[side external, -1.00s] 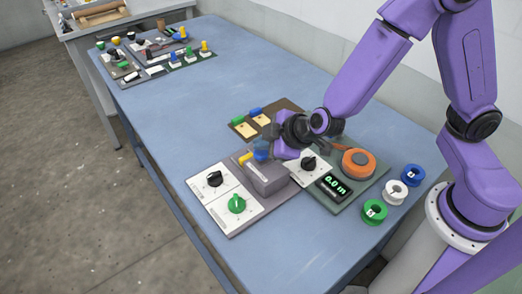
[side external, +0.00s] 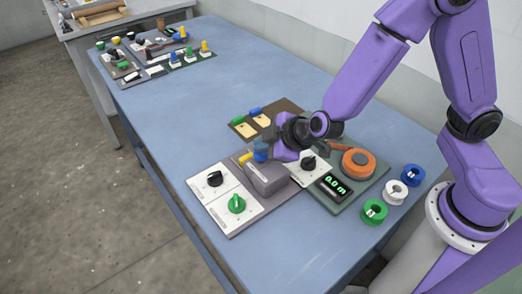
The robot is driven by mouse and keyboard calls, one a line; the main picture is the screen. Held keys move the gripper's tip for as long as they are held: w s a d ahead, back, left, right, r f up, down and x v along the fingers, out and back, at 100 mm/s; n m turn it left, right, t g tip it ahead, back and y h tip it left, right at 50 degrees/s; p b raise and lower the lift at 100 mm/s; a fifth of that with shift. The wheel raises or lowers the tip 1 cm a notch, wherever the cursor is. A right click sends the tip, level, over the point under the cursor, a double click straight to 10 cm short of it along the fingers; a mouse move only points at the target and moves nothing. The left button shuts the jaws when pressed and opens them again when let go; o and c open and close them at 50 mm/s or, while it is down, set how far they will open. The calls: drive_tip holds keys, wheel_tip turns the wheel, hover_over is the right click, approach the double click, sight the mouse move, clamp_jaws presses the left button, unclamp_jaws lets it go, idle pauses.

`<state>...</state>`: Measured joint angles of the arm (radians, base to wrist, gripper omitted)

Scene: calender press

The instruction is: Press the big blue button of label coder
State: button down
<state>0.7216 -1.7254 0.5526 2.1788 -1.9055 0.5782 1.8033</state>
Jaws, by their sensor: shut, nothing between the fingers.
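The label coder appears to be the grey box (side external: 266,180) on a panel near the front of the blue table. A big blue button (side external: 261,154) sits on top of it, partly hidden by my gripper. My gripper (side external: 264,142) is shut and empty, close over the button. I cannot tell from this view whether the fingertips touch the button or whether it is pushed down.
A yellow part (side external: 245,157) stands beside the button. A black knob (side external: 214,179) and green knob (side external: 236,204) lie left. An orange disc (side external: 358,162) and a display (side external: 333,187) stand right, with several spools beyond. The table's middle is clear.

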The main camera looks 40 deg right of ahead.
sight(264, 154)
drive_tip(key=shift+f, duration=0.5)
idle(0.4)
drive_tip(key=shift+r, duration=1.25)
drive_tip(key=shift+r, duration=2.45)
